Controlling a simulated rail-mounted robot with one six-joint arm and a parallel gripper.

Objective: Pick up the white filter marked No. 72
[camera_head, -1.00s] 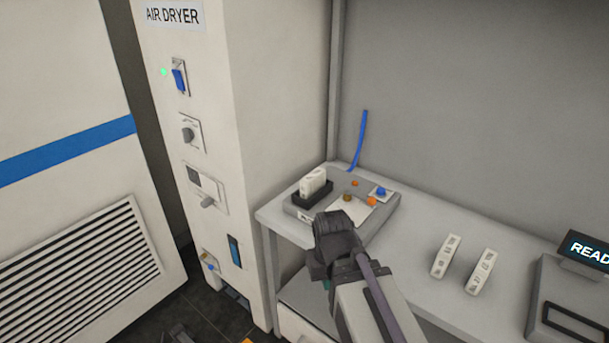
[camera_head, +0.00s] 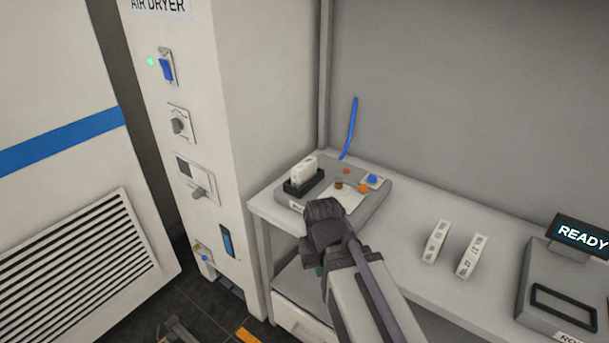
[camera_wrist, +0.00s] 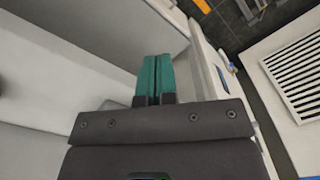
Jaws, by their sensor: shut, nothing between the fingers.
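Two white filters with small dark markings lie on the bench, a left one (camera_head: 436,241) and a right one (camera_head: 471,256). The right one seems to read "No. 72" or similar, but the print is too small to be sure. Another white block (camera_head: 304,168) stands upright in a black holder on a grey unit, its marking unreadable. My gripper (camera_wrist: 157,78) has its teal fingers together and empty. In the head view it is largely hidden behind my wrist, near the bench's front edge, left of the two filters.
The grey unit (camera_head: 366,205) with orange and blue knobs sits at the bench's left end, beside the tall air dryer cabinet (camera_head: 243,75). A device with a READY display (camera_head: 582,235) stands at the right. The bench (camera_head: 405,203) is clear between the unit and the filters.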

